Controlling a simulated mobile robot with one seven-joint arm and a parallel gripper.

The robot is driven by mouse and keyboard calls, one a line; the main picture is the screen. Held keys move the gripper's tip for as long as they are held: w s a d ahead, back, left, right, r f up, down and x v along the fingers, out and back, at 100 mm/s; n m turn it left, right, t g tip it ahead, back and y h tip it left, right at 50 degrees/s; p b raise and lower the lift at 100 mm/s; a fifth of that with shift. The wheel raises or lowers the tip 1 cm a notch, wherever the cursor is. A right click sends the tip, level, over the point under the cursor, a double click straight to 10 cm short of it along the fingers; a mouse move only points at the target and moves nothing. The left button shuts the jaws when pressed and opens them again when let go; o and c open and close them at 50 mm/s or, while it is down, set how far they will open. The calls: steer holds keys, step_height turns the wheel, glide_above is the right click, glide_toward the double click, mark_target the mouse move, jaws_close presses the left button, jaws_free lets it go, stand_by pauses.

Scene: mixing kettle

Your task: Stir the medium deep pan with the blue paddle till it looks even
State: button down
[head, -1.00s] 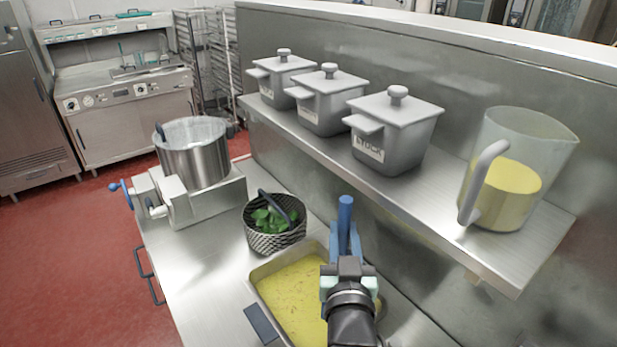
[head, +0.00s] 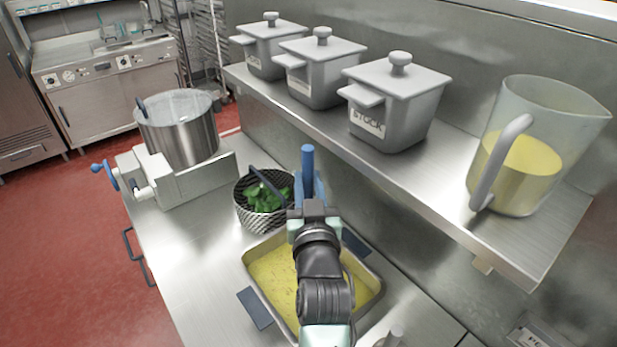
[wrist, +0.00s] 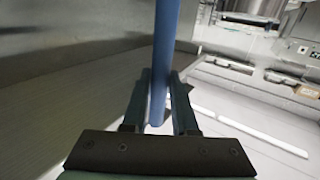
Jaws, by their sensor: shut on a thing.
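The deep pan (head: 258,311) is a rectangular steel pan set on the counter, holding a yellow mixture with darker specks. My gripper (head: 308,187) is above the far side of the pan, beside the herb basket, and is shut on the blue paddle (head: 307,160). The paddle's blue shaft stands upright above the jaws, and it also shows between the fingers in the wrist view (wrist: 164,60). My arm covers the middle of the pan.
A dark wire basket (head: 241,205) with green leaves stands just behind the pan. A steel kettle (head: 182,135) on a stand is at the left. A shelf (head: 440,190) on the right bears lidded grey pots (head: 395,105) and a jug (head: 528,155) of yellow liquid, close to my arm.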

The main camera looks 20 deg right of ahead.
step_height(320, 180, down, 10)
steer(key=b, duration=0.7)
steer(key=shift+r+b, duration=0.2)
steer(key=shift+b, duration=0.15)
steer(key=shift+d, duration=0.1)
